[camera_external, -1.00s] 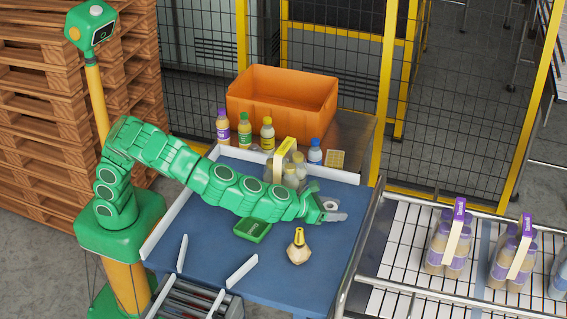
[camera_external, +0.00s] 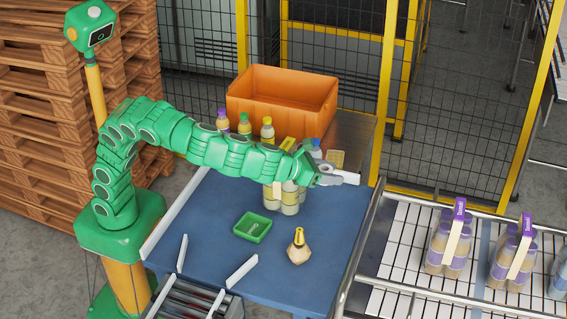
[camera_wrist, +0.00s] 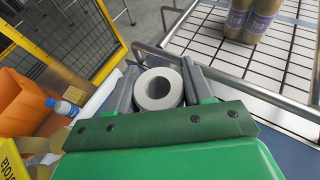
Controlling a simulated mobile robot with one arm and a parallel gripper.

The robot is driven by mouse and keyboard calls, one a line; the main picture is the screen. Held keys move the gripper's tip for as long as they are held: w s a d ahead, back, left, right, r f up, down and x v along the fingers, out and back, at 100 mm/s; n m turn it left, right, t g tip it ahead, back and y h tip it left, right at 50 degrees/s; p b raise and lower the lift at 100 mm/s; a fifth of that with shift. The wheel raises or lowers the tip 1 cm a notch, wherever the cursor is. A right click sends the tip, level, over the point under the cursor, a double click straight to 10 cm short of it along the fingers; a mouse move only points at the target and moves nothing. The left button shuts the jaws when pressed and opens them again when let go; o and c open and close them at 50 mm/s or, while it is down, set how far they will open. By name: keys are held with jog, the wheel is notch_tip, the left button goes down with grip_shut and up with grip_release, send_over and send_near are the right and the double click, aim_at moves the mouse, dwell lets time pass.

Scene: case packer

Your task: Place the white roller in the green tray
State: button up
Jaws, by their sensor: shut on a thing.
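The white roller (camera_wrist: 159,88) is a thick white ring with a grey hole. It sits between the two grey fingers of my gripper (camera_wrist: 158,86), which is shut on it. In the external view my gripper (camera_external: 328,177) holds the roller (camera_external: 325,169) above the right back part of the blue table. The green tray (camera_external: 252,227) lies on the table, left of and below the gripper in the picture. A small item seems to lie inside it, too small to identify.
A multipack of bottles (camera_external: 288,198) stands behind and partly under my arm. An orange crate (camera_external: 282,95) and several bottles are at the back. White rails (camera_external: 242,271) edge the front. A conveyor (camera_external: 400,270) runs at right.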

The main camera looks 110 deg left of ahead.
jog(key=s+d, duration=0.5)
jog(key=s, duration=0.3)
jog(key=s+d, duration=0.5)
jog(key=s, duration=0.3)
jog(key=s+a+f, duration=0.2)
jog(key=s, duration=1.4)
send_over(254, 235)
jog(key=s, duration=0.1)
jog(key=shift+n+g+y, duration=0.3)
notch_tip(254, 235, down, 8)
jog(key=shift+s+a+f, duration=0.15)
jog(key=shift+f, duration=0.05)
jog(key=shift+w+f, duration=0.55)
jog(key=shift+f, duration=1.7)
jog(key=shift+f, duration=0.2)
jog(key=o, duration=1.1)
jog(key=shift+c, duration=0.2)
